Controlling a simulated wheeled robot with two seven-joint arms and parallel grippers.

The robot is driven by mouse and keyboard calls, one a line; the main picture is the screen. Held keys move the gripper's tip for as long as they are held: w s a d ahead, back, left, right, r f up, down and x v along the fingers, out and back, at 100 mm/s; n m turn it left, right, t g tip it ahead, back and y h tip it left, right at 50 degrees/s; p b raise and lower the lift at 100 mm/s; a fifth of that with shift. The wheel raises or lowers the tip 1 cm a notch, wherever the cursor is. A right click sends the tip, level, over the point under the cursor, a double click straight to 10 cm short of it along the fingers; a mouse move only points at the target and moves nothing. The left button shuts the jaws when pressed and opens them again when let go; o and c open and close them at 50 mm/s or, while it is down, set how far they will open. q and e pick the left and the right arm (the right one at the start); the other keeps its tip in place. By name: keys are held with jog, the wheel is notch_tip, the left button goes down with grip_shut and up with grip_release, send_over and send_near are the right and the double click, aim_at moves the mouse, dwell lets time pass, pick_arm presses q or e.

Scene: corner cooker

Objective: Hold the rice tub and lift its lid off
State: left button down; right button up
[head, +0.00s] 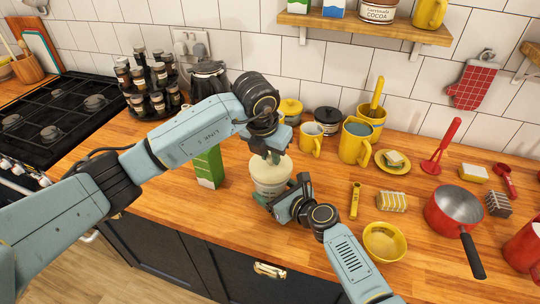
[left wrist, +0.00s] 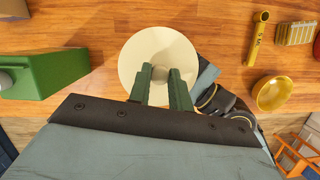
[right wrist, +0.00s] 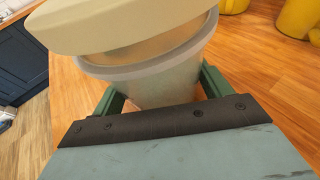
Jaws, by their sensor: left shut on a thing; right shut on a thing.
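The cream round lid (head: 268,172) is over the pale rice tub (head: 268,188) on the wooden counter. My left gripper (head: 272,157) comes from above and is shut on the lid's knob, which shows between its green fingers in the left wrist view (left wrist: 160,72). My right gripper (head: 283,192) is shut around the tub's side, with a finger on each side of the tub in the right wrist view (right wrist: 160,95). There the lid (right wrist: 120,25) looks raised and tilted above the tub's rim, with a tan band between them. The tub's inside is hidden.
A green carton (head: 208,167) stands close left of the tub. Yellow mugs (head: 356,142) stand behind to the right. A yellow bowl (head: 385,242) and a yellow spoon-like tool (head: 355,200) lie to the right. The stove (head: 60,115) is far left.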

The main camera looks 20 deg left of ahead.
pick_arm(q)
jog(key=shift+r, duration=1.4)
pick_arm(e)
jog(key=o, duration=0.9)
jog(key=shift+d, duration=0.1)
jog(key=shift+s+d+r, duration=0.15)
jog(key=shift+s+d, duration=0.1)
jog(key=shift+d, duration=0.2)
jog(key=v, duration=1.1)
jog(key=shift+a+r, duration=0.1)
jog(key=shift+a, duration=0.05)
